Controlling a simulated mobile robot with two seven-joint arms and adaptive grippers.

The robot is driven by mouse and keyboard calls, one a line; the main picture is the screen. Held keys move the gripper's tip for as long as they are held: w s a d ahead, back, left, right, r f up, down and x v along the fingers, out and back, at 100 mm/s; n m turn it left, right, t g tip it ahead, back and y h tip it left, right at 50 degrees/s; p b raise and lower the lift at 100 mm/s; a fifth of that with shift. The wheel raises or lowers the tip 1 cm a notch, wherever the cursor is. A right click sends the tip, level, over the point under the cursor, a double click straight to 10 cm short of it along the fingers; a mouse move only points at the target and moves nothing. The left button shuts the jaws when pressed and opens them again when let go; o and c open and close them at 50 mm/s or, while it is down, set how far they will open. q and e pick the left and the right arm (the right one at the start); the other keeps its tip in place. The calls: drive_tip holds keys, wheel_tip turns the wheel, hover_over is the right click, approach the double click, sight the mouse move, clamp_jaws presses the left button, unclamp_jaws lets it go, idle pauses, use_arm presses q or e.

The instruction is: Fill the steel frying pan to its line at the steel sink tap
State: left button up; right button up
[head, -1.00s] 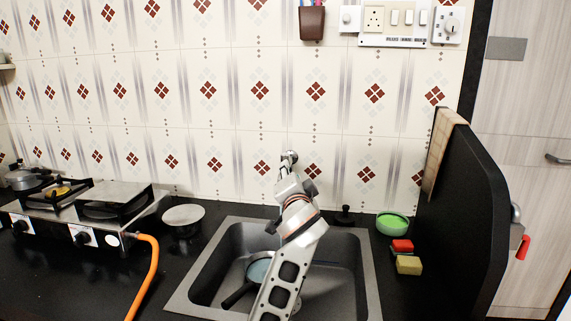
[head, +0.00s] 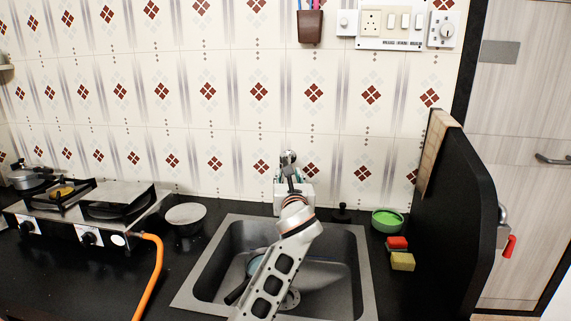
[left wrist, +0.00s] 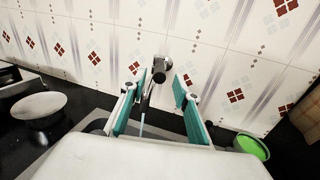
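The steel frying pan (head: 254,265) sits in the steel sink (head: 228,262), with its dark handle toward the lower left. My left arm hides much of it, and its fill line cannot be made out. Its visible inside looks pale blue. The steel tap (head: 289,157) is on the wall behind the sink. My left gripper (head: 290,180) is at the tap. In the left wrist view its teal fingers (left wrist: 158,90) are apart on either side of the tap (left wrist: 160,70). A thin pale blue streak (left wrist: 142,122) shows below the tap, perhaps water. My right gripper is not in view.
A gas stove (head: 85,210) with an orange hose (head: 152,275) stands at left, beside a pale bowl (head: 185,216). A green bowl (head: 388,221) and sponges (head: 402,261) lie right of the sink. A dark partition (head: 455,210) rises farther right.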

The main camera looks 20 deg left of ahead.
sight(286, 162)
use_arm(q)
drive_tip(key=w+a, duration=0.1)
drive_tip(key=w, duration=0.1)
drive_tip(key=w+a+m, duration=0.1)
drive_tip(key=w, duration=0.1)
drive_tip(key=w+a+m+b, duration=0.1)
drive_tip(key=w, duration=0.1)
drive_tip(key=shift+w+a+f, duration=0.1)
drive_tip(key=shift+a+f, duration=0.05)
drive_tip(key=shift+a, duration=0.05)
drive_tip(key=shift+w+a, duration=0.2)
drive_tip(key=shift+w, duration=0.2)
clamp_jaws()
